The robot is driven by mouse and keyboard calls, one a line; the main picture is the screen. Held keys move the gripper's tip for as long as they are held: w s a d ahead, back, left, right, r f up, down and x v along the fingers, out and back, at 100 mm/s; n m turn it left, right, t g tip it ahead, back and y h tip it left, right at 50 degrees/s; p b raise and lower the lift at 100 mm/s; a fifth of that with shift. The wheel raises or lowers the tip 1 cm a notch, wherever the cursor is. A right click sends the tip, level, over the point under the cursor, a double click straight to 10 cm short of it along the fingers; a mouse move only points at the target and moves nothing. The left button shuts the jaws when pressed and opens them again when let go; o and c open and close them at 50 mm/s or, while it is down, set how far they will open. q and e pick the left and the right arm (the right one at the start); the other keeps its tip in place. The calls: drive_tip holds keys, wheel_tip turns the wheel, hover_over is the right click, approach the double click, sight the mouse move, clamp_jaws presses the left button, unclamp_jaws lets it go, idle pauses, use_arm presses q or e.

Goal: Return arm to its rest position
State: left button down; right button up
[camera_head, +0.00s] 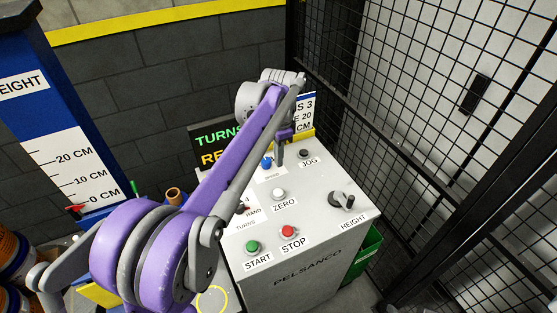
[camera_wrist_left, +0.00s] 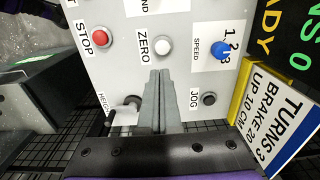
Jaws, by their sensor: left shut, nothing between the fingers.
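My left arm, purple and grey, reaches in from the left over a light grey control panel (camera_head: 322,215). My left gripper (camera_head: 280,158) points down over the far part of the panel, between the blue SPEED knob (camera_head: 266,162) and the black JOG button (camera_head: 304,153). In the left wrist view the left gripper (camera_wrist_left: 160,73) has its fingers together with nothing between them. The tips appear just below the white ZERO button (camera_wrist_left: 163,46); whether they touch the panel I cannot tell. My right gripper is in neither view.
A black wire-mesh fence (camera_head: 430,130) stands right of the panel. A green bin (camera_head: 366,255) is beside the panel. A blue column with a height scale (camera_head: 70,165) and stacked pails (camera_head: 14,255) are at left. A sign card (camera_wrist_left: 280,122) stands at the panel's far edge.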

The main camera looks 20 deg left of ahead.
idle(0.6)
use_arm(q)
drive_tip(key=s+d+f+n+t, duration=0.1)
drive_tip(key=s+f+n+t, duration=0.1)
drive_tip(key=s, duration=0.6)
drive_tip(key=s+d+f+n+t, duration=0.1)
drive_tip(key=s+d+f+n, duration=0.1)
drive_tip(key=s, duration=0.6)
drive_tip(key=s+d+f+n+t, duration=0.2)
drive_tip(key=s+f+n, duration=0.2)
drive_tip(key=s, duration=0.4)
drive_tip(key=shift+s+f+t, duration=0.25)
drive_tip(key=shift+f+t, duration=0.05)
drive_tip(key=shift+f, duration=0.6)
drive_tip(key=shift+s+a, duration=0.1)
